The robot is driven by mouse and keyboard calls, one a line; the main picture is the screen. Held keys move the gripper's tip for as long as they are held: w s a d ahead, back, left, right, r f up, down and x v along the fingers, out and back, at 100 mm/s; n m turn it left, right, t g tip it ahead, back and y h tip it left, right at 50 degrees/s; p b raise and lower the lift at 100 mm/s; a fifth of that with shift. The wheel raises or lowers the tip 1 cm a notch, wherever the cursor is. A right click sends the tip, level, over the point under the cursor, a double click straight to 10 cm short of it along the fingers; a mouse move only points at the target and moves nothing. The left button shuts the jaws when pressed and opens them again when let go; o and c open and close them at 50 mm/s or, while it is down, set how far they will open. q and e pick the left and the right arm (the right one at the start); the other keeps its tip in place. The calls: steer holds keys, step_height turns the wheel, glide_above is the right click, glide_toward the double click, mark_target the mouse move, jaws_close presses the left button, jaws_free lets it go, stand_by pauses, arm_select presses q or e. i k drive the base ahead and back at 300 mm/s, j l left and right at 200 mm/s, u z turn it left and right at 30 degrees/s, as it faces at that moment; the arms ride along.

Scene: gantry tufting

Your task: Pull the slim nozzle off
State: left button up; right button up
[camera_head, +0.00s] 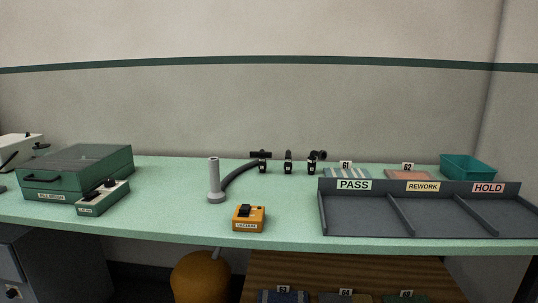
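Three small black nozzle-like pieces stand in a row at the back middle of the green table: a left one with a wide crossbar (262,156), a narrow upright one (288,162), and a right one with a round head tilted to the side (316,157). The narrow one looks slimmest, but they are too small to tell for certain. A dark curved hose (236,174) runs from near a grey post (214,178) up to the left piece; whether they are joined cannot be told. Neither of my grippers is in view.
An orange vacuum box (249,226) sits near the front edge. A green lidded case (76,169) and a switch box (103,206) are left. A grey divided tray (362,221) labelled PASS, REWORK and HOLD and a teal bin (468,169) are right. The table between post and tray is mostly clear.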

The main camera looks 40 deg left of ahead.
mark_target(288, 156)
steer(key=i+j+u, duration=0.5)
steer(key=i+u, duration=0.65)
